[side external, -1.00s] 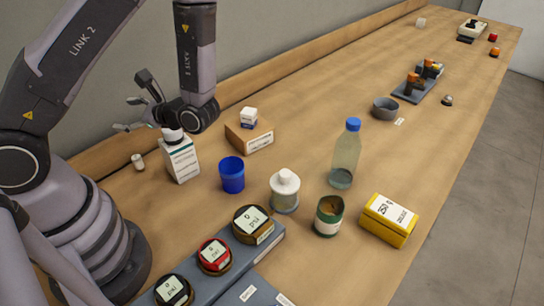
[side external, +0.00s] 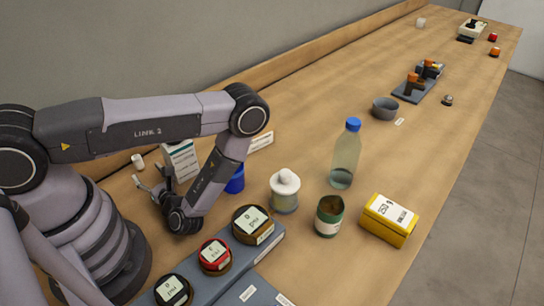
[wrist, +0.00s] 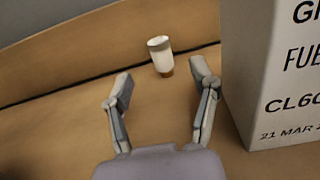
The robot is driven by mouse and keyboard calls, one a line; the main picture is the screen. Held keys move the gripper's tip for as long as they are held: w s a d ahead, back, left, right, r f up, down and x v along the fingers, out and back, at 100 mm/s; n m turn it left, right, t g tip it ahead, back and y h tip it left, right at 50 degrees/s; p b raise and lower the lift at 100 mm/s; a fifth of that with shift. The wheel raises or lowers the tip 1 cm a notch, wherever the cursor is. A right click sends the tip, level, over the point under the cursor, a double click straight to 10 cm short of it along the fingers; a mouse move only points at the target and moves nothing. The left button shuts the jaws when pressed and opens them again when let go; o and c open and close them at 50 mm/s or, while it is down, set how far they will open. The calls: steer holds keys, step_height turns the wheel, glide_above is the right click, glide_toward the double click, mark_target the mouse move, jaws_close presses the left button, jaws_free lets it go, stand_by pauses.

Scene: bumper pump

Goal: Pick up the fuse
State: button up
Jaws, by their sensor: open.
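The fuse appears to be the small white cylinder with a tan end (side external: 138,161), standing on the table near the back ledge, left of a white box. It also shows in the wrist view (wrist: 160,52), beyond the fingertips and roughly centred between them. My gripper (side external: 151,177) is open and empty, low over the table on the near side of the cylinder. Its two fingers frame the gap in the wrist view (wrist: 161,78). The white box (side external: 182,159) has printed text starting "FU" in the wrist view (wrist: 290,75), close to the right finger.
A blue cup (side external: 236,181) is partly hidden behind my arm. A white-lidded jar (side external: 285,193), a bottle (side external: 345,155), a green can (side external: 328,217) and a yellow box (side external: 389,220) stand to the right. A grey rack (side external: 250,258) holds round-labelled pots in front.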

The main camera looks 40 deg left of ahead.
mark_target(139, 161)
steer(key=shift+w+a+r, duration=0.1)
steer(key=shift+w+a, duration=0.05)
steer(key=shift+a, duration=1.7)
steer(key=shift+w+a+r, duration=0.1)
steer(key=shift+w+a, duration=0.05)
steer(key=shift+a, duration=1.7)
steer(key=c, duration=1.1)
